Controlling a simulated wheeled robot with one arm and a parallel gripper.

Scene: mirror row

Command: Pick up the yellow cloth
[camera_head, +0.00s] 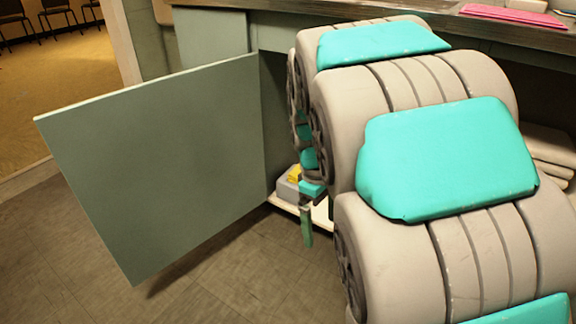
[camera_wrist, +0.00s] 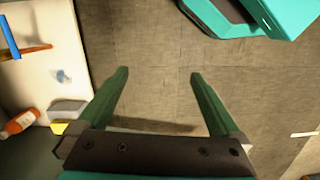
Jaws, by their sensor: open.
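The yellow cloth (camera_head: 295,173) appears in the head view as a small yellow patch by a grey block at the open cabinet, partly hidden by my arm. In the wrist view, a yellow piece (camera_wrist: 60,127) shows at the lower left beside a grey block (camera_wrist: 68,112), partly covered by my gripper. My gripper (camera_wrist: 158,75) is open, with nothing between its green fingers and only floor behind them. In the head view, a green finger (camera_head: 307,226) hangs by the shelf edge, just right of and below the yellow cloth. They look apart.
A grey-green cabinet door (camera_head: 160,165) stands open on the left. The white shelf (camera_wrist: 50,60) holds an orange bottle (camera_wrist: 19,124), a brown-handled item (camera_wrist: 36,49) and a small bluish thing (camera_wrist: 63,76). Pink sheets (camera_head: 510,14) lie on the counter. The floor ahead is clear.

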